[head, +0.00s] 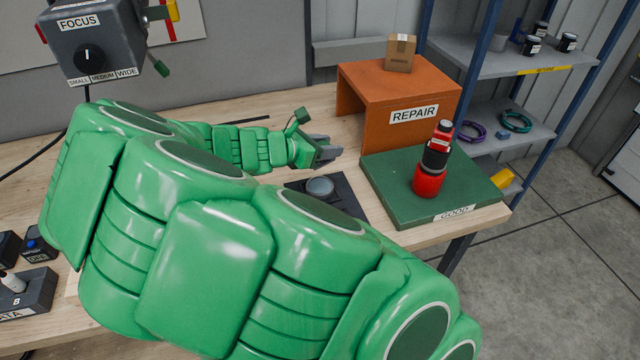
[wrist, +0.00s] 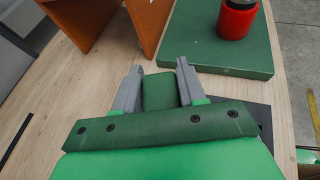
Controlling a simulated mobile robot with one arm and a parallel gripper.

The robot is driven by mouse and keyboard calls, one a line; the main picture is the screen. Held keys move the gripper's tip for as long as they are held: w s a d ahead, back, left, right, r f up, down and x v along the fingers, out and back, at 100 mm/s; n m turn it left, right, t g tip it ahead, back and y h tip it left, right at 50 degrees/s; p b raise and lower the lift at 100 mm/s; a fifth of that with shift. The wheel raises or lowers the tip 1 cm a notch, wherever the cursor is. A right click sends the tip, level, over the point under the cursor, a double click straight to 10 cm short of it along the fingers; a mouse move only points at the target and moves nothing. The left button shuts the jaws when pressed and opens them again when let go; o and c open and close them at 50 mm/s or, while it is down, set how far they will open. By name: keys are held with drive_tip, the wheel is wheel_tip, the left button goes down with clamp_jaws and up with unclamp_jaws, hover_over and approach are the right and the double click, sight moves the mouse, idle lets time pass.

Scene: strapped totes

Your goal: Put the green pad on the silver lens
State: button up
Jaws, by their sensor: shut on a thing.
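My gripper (head: 322,154) is above the workbench, to the left of the large green GOOD board. In the wrist view, my gripper (wrist: 158,80) has its two grey fingers on either side of a small dark green pad (wrist: 158,92) and is shut on it. I cannot make out the pad in the head view. The silver lens (head: 320,187) is a round grey disc on a dark plate (head: 352,200), just in front of my gripper in the head view. In the wrist view the lens is hidden behind my gripper, and only the plate's edge (wrist: 264,116) shows.
The green GOOD board (head: 385,180) bears a red and black cylinder (head: 428,182). Behind it stands an orange REPAIR stand (head: 375,95) with a small carton (head: 400,53) on top. A shelf rack (head: 500,60) is at the right. My arm covers much of the bench.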

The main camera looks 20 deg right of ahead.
sight(324, 183)
drive_tip(key=shift+f+n+t, duration=0.3)
drive_tip(key=shift+n, duration=0.1)
drive_tip(key=shift+w+f, duration=0.1)
drive_tip(key=shift+f, duration=3.65)
drive_tip(key=shift+f, duration=0.15)
drive_tip(key=o, duration=1.1)
drive_tip(key=shift+c, duration=0.2)
drive_tip(key=shift+a+r, duration=0.15)
drive_tip(key=shift+r, duration=0.05)
drive_tip(key=v, duration=1.1)
drive_tip(key=shift+s+a+r, duration=0.2)
drive_tip(key=shift+r, duration=0.1)
